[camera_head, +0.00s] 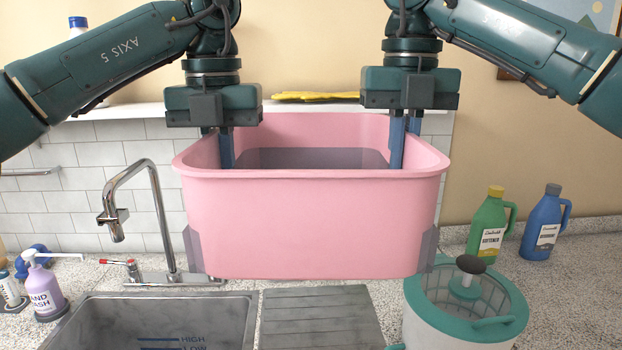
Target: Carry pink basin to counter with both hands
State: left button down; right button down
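The pink basin (310,225) is upright and roughly level at the middle of the head view, with its underside hidden. It appears held up above the counter (230,288), behind the sink. A dark grey-violet area shows inside it. My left gripper (216,148) points down over the basin's left wall, one finger inside and the other partly hidden outside; it looks shut on that wall. My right gripper (405,145) straddles the right wall the same way and looks shut on it.
A grey sink (165,318) and tap (150,205) are at left, beside a soap bottle (43,285). A ribbed drainboard (320,318) lies below the basin. A teal-rimmed white tub (460,325) stands front right; green (489,232) and blue (544,230) bottles stand behind it.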

pick_arm(q)
jog(key=shift+a, duration=0.1)
